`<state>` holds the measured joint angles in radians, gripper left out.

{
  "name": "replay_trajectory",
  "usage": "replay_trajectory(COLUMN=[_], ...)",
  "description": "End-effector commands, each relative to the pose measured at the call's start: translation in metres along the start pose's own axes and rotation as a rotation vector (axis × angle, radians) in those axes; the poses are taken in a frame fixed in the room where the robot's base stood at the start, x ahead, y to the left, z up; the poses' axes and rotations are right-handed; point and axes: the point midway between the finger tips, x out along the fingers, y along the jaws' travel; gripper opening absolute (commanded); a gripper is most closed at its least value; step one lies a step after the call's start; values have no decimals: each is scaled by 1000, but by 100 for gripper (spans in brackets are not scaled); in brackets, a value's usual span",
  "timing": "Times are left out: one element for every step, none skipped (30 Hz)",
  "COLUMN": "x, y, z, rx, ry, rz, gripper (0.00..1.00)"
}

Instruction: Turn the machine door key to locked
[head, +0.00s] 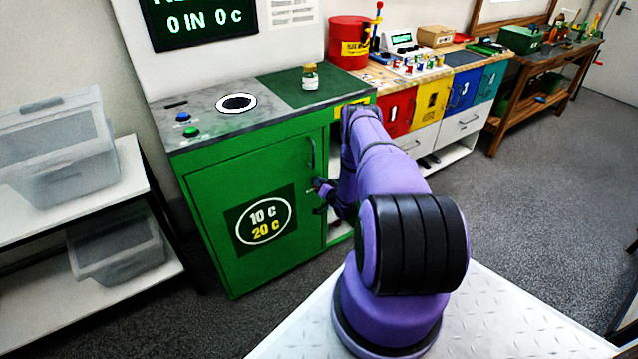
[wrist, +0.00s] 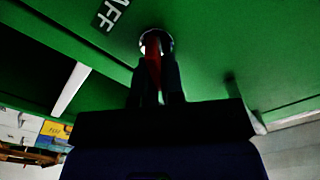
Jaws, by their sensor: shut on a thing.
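The green machine door (head: 215,190) carries a round "10 c 20 c" sign and looks shut in the head view. In the wrist view, the green panel (wrist: 215,50) fills the top, with a round metal lock (wrist: 168,44) in it. A red key (wrist: 153,64) sits at the lock, upright in the picture. My gripper (wrist: 157,82) is shut on the key, a finger on each side. In the head view my gripper (head: 325,188) is at the door's right edge, below the handle, partly hidden by my arm. I cannot tell the key's turn setting.
A jar (head: 310,78) stands on the machine's top, right of a round hole (head: 236,103). Open shelving lies right of the door, behind my arm. A rack with clear bins (head: 65,150) stands at the left. Grey floor (head: 540,200) is free at the right.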

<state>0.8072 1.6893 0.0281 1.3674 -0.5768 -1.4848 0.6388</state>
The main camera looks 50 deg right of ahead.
Motion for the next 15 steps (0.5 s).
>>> replay_trajectory(x=[-1, -1, -1, -1, -1, -1, -1, -1, -1, -1, -1, -1, -1, -1, -1], y=[2, 3, 3, 4, 4, 5, 5, 6, 7, 7, 8, 8, 8, 9, 10], z=[0, 0, 0, 0, 0, 0, 1, 1, 1, 1, 1, 2, 2, 2, 2], rx=[46, 74, 112, 141, 169, 208, 236, 264, 302, 331, 360, 398, 426, 454, 492], ry=[1, 1, 1, 1, 1, 1, 2, 1, 1, 1, 1, 1, 1, 1, 1], rz=[3, 3, 3, 3, 3, 2, 2, 2, 2, 3, 3, 2, 2, 2, 3], gripper=[0, 0, 0, 0, 0, 0, 0, 0, 0, 0, 0, 0, 0, 0, 0])
